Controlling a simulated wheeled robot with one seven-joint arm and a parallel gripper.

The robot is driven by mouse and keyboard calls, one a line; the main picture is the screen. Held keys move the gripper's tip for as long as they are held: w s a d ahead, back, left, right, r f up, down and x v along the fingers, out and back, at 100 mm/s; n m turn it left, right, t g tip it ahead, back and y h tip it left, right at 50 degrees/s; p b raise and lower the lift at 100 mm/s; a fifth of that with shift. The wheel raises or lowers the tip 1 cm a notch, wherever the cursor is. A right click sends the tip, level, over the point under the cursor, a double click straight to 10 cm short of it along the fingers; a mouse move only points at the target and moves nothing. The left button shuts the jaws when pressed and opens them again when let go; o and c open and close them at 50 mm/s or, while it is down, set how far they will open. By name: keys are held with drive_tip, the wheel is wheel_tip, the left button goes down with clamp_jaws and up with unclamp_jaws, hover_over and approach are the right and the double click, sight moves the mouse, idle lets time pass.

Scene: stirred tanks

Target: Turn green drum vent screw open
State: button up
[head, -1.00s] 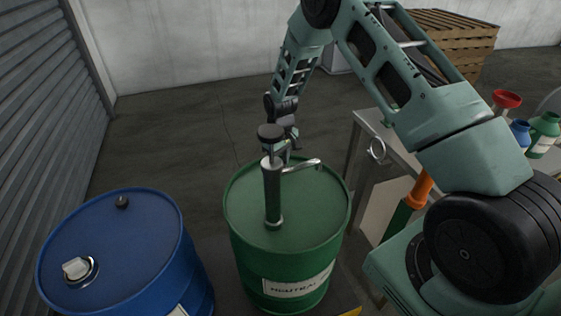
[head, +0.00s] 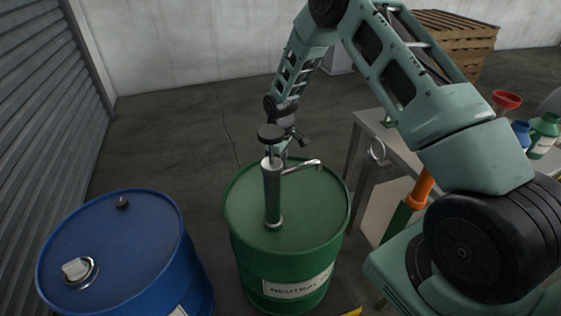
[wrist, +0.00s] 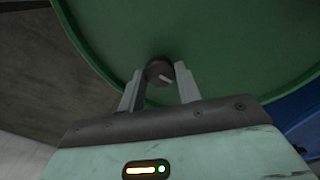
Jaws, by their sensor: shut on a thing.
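The green drum (head: 245,208) stands upright in the middle of the head view, with a hand pump (head: 272,195) on its lid. In the wrist view, the dark round vent screw (wrist: 159,72) with a pale line on its top sits on the green lid (wrist: 215,45) near the rim. My gripper (wrist: 160,80) is shut on the vent screw, one finger on each side. In the head view, my gripper (head: 280,150) is over the drum's far edge, mostly behind the pump, and the vent screw is hidden there.
A grey table (head: 385,140) with a red funnel (head: 507,99) and bottles is at the right. Wooden pallets (head: 455,35) are stacked at the back. The floor behind the drums is clear.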

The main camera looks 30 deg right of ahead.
drive_tip(key=o, duration=1)
drive_tip(key=shift+c, duration=0.2)
wheel_tip(320, 180, up, 17)
drive_tip(key=b, duration=0.1)
drive_tip(key=shift+r, duration=0.2)
